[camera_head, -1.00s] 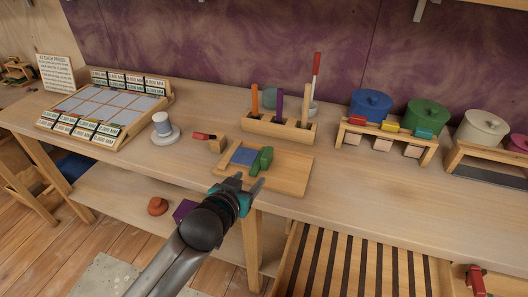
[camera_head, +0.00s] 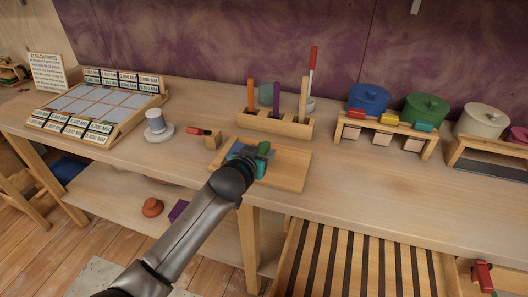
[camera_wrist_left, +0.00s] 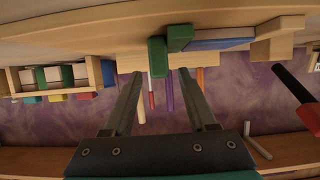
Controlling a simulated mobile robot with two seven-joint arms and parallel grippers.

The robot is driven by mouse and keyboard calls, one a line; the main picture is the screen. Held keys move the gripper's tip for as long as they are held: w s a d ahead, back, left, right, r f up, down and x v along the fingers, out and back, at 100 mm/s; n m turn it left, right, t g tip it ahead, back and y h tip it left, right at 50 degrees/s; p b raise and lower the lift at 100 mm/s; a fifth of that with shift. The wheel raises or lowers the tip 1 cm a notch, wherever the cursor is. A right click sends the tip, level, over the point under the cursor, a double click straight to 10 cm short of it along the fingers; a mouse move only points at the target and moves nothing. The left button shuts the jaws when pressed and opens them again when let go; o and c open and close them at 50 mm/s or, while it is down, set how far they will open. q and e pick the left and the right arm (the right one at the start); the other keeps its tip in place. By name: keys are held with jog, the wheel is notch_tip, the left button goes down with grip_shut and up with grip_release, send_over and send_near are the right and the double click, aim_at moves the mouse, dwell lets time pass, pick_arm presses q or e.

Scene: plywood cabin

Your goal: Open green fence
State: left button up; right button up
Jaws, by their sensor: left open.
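The green fence (camera_head: 264,148) is a small green piece on a wooden board (camera_head: 290,178) on the workbench, beside a blue panel (camera_head: 236,149). In the left wrist view, which looks upside down, the green fence (camera_wrist_left: 157,58) stands just beyond the fingertips, with the blue panel (camera_wrist_left: 222,43) beside it. My left gripper (camera_head: 261,157) is at the near side of the fence, partly hiding it and the board. In the wrist view the left gripper (camera_wrist_left: 158,73) has its fingers apart with nothing between them. I cannot tell whether a finger touches the fence. My right gripper is not in view.
Behind the board stands a wooden holder (camera_head: 265,122) with upright tools. Lidded pots (camera_head: 368,98) stand at the right. The bench front right of the board is clear.

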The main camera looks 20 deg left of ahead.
aim_at(263, 150)
pick_arm(q)
jog(key=shift+b+x, duration=0.45)
jog(key=shift+x, duration=1.25)
jog(key=shift+s, duration=0.1)
grip_shut()
